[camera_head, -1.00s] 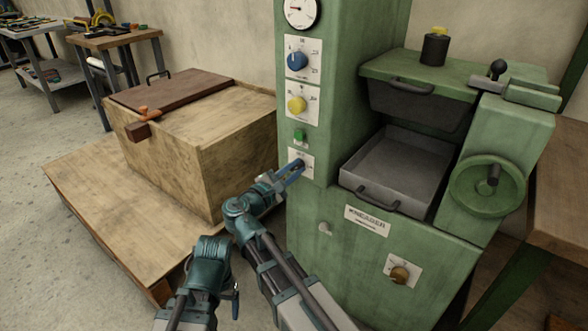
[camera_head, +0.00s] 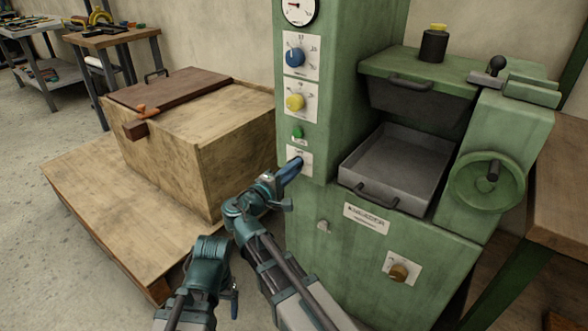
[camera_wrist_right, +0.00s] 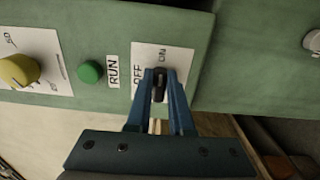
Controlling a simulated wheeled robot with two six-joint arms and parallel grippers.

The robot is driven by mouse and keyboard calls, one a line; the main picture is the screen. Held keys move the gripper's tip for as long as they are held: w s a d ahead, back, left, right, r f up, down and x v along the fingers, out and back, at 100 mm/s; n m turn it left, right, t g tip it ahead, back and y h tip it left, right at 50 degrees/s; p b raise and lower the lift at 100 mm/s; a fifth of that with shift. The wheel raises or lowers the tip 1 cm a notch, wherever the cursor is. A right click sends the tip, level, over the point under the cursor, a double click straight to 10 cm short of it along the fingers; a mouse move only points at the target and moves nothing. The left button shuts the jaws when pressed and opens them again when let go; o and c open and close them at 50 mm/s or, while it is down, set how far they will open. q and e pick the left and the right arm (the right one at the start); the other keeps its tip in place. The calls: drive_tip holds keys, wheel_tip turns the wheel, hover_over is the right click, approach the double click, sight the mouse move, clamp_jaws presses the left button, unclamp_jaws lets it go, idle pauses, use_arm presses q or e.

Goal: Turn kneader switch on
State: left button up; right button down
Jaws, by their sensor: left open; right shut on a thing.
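The kneader (camera_head: 335,60) is a tall green machine with a panel column on its left. Its small dark switch (camera_wrist_right: 158,86) sits on a white plate marked OFF and ON, low on that column. My right gripper (camera_wrist_right: 160,80) has its blue fingers shut around the switch lever. In the head view, my right gripper (camera_head: 290,170) reaches the plate and hides most of the switch. I cannot tell which way the lever is set. My left gripper (camera_head: 212,250) is low in the head view, away from the machine; its fingers are hard to make out.
Above the switch are a green button (camera_head: 297,132), a yellow knob (camera_head: 295,102) and a blue knob (camera_head: 295,56). A grey tray (camera_head: 395,160) and a handwheel (camera_head: 487,185) are to the right. A wooden box (camera_head: 205,125) stands on the left.

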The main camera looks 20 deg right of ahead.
idle(0.5)
drive_tip(key=c, duration=0.8)
unclamp_jaws()
